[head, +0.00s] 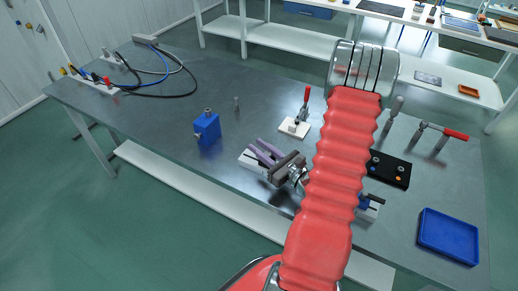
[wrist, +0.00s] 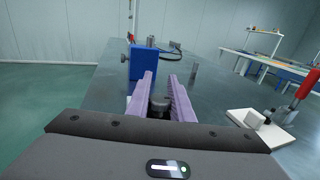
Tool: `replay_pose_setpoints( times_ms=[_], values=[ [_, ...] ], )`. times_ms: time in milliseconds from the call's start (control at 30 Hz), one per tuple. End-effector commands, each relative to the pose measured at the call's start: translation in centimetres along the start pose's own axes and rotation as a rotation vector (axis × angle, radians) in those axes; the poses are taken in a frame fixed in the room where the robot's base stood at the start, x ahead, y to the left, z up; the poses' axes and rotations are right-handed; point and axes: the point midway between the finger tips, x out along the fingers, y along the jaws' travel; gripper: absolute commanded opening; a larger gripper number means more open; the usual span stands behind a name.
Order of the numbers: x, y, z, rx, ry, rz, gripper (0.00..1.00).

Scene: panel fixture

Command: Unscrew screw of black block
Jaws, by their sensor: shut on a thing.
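My gripper (head: 259,150) has two purple fingers, which in the wrist view (wrist: 161,88) stand on either side of a dark round screw head (wrist: 158,105). The fingers are closed on this screw. The black block under it is largely hidden by my gripper. A pale base (head: 246,159) shows beneath the fingers in the head view. I cannot tell how far the screw is turned out.
A blue block (head: 207,129) stands to the left and a small grey peg (head: 236,103) behind. A red-handled clamp (head: 294,127) is near on the right. A black panel (head: 389,170) and blue tray (head: 448,236) lie further right. Cables (head: 160,80) lie at the far left.

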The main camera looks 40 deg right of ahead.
Motion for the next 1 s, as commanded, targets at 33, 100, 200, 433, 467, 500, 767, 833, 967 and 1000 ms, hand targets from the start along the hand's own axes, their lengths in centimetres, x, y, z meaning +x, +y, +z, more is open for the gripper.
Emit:
replay_pose_setpoints(
  times_ms=[33,100,200,433,467,500,767,833,967,1000],
  values=[
    [-0.1,0.3,0.0,0.004,0.000,0.008,0.00],
    [-0.1,0.2,0.0,0.004,0.000,0.012,0.00],
    [-0.1,0.2,0.0,0.004,0.000,0.024,0.00],
    [-0.1,0.4,-0.1,0.004,0.000,0.090,0.00],
    [-0.2,0.4,-0.1,0.003,0.000,0.104,0.00],
    [-0.2,0.4,-0.1,0.004,0.000,0.123,0.00],
    [-0.2,1.0,-0.1,0.002,0.000,0.288,0.00],
    [-0.3,1.2,-0.1,0.002,0.000,0.343,0.00],
    [-0.4,1.6,-0.1,0.001,0.000,0.452,0.00],
    [-0.5,1.7,-0.1,0.003,0.000,0.487,0.00]
  ],
)
